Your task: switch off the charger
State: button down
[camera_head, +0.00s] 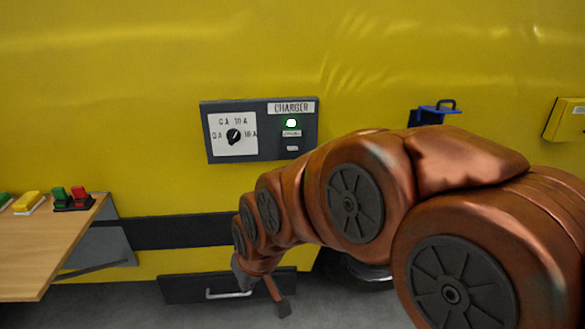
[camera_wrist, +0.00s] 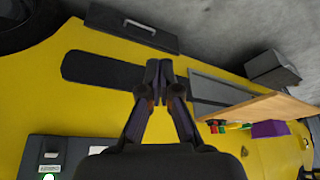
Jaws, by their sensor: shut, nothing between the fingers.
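The charger is a dark grey panel (camera_head: 266,150) on the yellow wall, labelled CHARGER. A black rotary knob (camera_head: 233,136) sits on its white dial plate with ampere marks; I cannot tell its exact setting. At the panel's right a small green light (camera_head: 291,123) is lit, with small labels beneath. My gripper (camera_head: 282,305) is low in front of the wall, below the panel and apart from it. In the wrist view my gripper (camera_wrist: 159,68) is shut and empty. Part of the panel (camera_wrist: 38,150) shows there at the lower left; the knob is not visible there.
A wooden shelf (camera_head: 45,250) at the left carries red, green and yellow switches. A dark drawer front with a handle (camera_head: 228,292) is low on the wall near my gripper. A blue item (camera_head: 435,113) and a yellow box (camera_head: 568,120) are at the right. The wall around the panel is clear.

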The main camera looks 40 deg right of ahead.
jog(key=w+d+f+m+t+h+b, duration=0.1)
jog(key=w+d+t+b, duration=0.45)
jog(key=w, duration=0.45)
jog(key=w+d+f+m+t+h+b, duration=0.1)
jog(key=w+d+t+h+b, duration=0.1)
jog(key=w+d+t+b, duration=0.5)
jog(key=w+d+r+m+t+h+b, duration=0.1)
jog(key=d+r+m+h+b, duration=0.1)
jog(key=d+h, duration=0.2)
jog(key=w+d+r+m+t+h+b, duration=0.1)
jog(key=d+r+m+h+b, duration=0.1)
jog(key=d, duration=0.9)
jog(key=shift+w+d+h+b, duration=0.3)
jog(key=shift+h+b, duration=0.5)
jog(key=shift+h, duration=0.3)
jog(key=shift+w+r, duration=0.1)
send_near(291, 150)
notch_tip(291, 150, up, 4)
jog(key=w+d, duration=0.1)
jog(key=w, duration=0.1)
jog(key=shift+w+d+f, duration=0.55)
jog(key=shift+w+f, duration=0.15)
jog(key=shift+w, duration=0.1)
jog(key=shift+w+d+f+b, duration=0.3)
jog(key=shift+w+d, duration=0.15)
jog(key=shift+w, duration=0.25)
